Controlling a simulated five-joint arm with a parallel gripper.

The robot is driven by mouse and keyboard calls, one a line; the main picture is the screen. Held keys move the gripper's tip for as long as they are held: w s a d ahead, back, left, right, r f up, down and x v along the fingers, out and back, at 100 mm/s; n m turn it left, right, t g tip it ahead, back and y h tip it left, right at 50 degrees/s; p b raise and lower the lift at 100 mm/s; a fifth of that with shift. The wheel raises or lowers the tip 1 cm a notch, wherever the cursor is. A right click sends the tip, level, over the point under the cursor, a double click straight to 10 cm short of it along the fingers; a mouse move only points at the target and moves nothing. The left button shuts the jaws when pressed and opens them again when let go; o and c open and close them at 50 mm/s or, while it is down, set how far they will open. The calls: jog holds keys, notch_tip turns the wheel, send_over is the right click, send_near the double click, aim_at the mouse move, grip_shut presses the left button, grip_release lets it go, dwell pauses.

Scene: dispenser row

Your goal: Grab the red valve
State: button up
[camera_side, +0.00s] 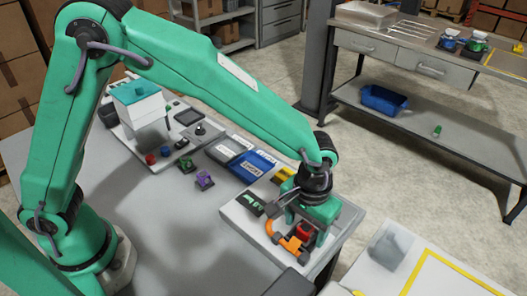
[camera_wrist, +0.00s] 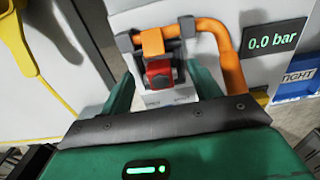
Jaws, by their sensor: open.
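The red valve (camera_wrist: 160,72) sits on a grey-white mount beside a bent orange pipe (camera_wrist: 228,58). In the side view the red valve (camera_side: 303,231) shows small beneath my gripper (camera_side: 312,218), next to the orange pipe (camera_side: 289,244). In the wrist view the two green fingers of my gripper (camera_wrist: 162,88) stand apart, one on each side of the red valve. The gripper is open. I cannot tell whether either finger touches the valve. The lower part of the valve is partly hidden by the gripper in the side view.
In the side view, blue and grey trays (camera_side: 252,166), a purple part (camera_side: 205,180) and a white-and-teal box (camera_side: 138,102) lie left. A yellow-outlined surface (camera_side: 440,278) is at lower right.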

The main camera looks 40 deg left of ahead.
aim_at(305, 232)
dwell(0.3)
jog(key=c, duration=1.1)
jog(key=shift+r, duration=0.15)
jog(key=shift+r, duration=0.55)
jog(key=r, duration=0.3)
jog(key=shift+s+d+r, duration=0.1)
jog(key=shift+s+d, duration=0.05)
jog(key=shift+s, duration=0.15)
jog(key=s+d+r, duration=0.3)
jog(key=s+r, duration=0.3)
jog(key=s, duration=0.4)
jog(key=shift+s+d+r, duration=0.2)
jog(key=shift+d, duration=0.1)
